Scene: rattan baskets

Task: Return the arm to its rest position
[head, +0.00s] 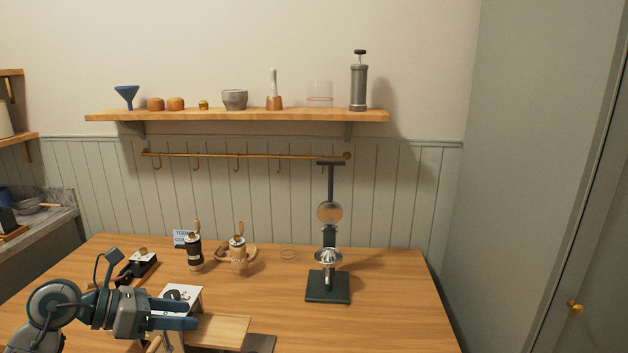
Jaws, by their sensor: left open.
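My left gripper (184,316) comes in from the lower left in the head view. Its two blue fingers point right and are apart, with nothing seen between them. It is above the near left part of the wooden table (395,290), in front of a white box-like thing (182,293) and beside a light wooden board (222,329). The gripper partly hides what lies under and behind it. My right gripper does not show.
A black lever press (328,286) stands at the table's middle right. Two hand grinders (194,252) (238,256) stand behind the gripper. A wall shelf (240,115) holds several items. The table's right side is clear.

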